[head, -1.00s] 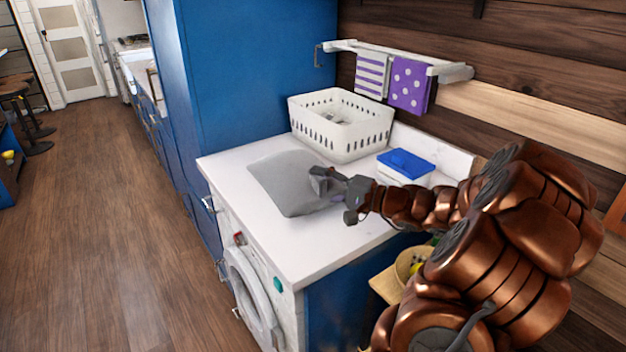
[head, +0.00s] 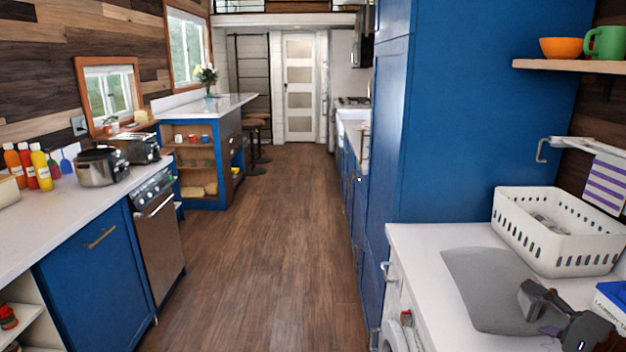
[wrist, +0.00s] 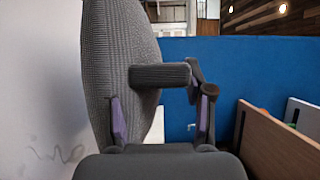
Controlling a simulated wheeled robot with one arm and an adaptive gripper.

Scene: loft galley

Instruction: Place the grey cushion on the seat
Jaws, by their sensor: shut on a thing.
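The grey cushion (head: 488,285) lies flat at or just over the white counter at the lower right of the head view. I cannot tell whether it touches the counter. My gripper (head: 541,311) is shut on its right-hand edge. In the wrist view the ribbed grey cushion (wrist: 112,65) fills the left middle, its edge between the purple-padded fingers of my gripper (wrist: 160,118). No seat is clearly marked out; dark stools (head: 258,135) stand far back beside the blue island, their tops small and partly hidden.
A white basket (head: 560,235) stands behind the cushion, with a blue-lidded box (head: 612,300) to the right. A tall blue cabinet (head: 480,100) borders the aisle. The wooden floor (head: 260,260) is clear between it and the left counter (head: 70,215).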

